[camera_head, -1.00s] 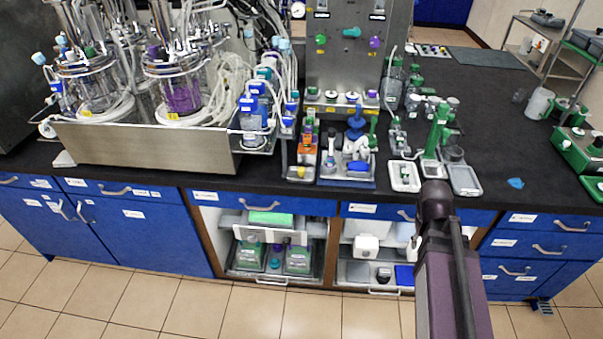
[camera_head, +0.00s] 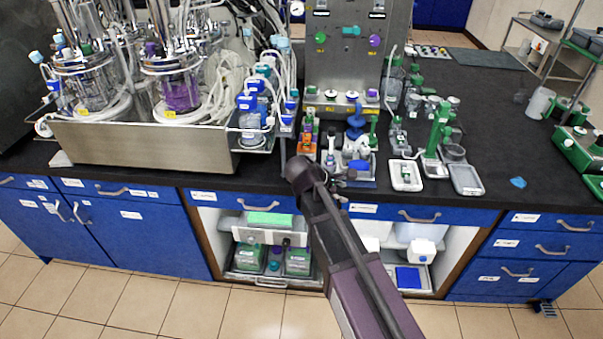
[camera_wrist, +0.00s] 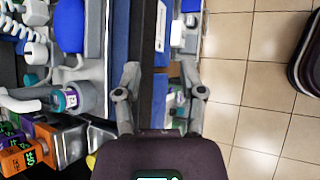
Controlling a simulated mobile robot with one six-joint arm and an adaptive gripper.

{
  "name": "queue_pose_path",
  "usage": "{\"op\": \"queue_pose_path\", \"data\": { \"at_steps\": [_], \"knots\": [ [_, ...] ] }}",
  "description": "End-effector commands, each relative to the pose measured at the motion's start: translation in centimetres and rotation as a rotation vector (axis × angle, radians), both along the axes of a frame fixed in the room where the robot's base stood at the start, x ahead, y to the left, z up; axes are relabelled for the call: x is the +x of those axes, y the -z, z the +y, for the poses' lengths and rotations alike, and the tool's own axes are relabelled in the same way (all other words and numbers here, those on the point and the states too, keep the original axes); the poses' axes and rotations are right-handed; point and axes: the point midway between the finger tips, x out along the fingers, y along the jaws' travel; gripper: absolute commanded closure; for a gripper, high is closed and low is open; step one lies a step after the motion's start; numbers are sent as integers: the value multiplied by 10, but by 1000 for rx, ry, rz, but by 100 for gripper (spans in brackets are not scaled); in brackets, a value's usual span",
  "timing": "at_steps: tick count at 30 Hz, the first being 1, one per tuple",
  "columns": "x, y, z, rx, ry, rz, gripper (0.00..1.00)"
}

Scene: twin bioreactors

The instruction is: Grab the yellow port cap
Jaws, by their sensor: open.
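In the head view my arm reaches up from the bottom to the bench edge, in front of the small tool trays, and the fingers do not show clearly. An orange device (camera_wrist: 22,158) with a green display lies left of the fingers in the wrist view; it also shows in the head view (camera_head: 307,144).
Two glass bioreactors stand in a steel tray (camera_head: 140,147) at the left. A steel panel (camera_head: 345,60) with coloured knobs rises behind the tool trays. A white tray (camera_head: 406,176) and a green stand (camera_head: 437,130) are to the right. Black bench top farther right is mostly clear.

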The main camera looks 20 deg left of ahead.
Motion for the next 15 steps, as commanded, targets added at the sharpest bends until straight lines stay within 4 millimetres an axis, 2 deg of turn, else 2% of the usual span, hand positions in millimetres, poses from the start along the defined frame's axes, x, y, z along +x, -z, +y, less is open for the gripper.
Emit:
{"op": "queue_pose_path", "data": {
  "at_steps": [1, 9, 15],
  "knots": [
    [1, -2, 22, -46, -64, 1, 48],
    [-11, -22, 117, -318, -375, -2, 48],
    [-28, -37, 175, -497, -541, -12, 48]
  ]
}}
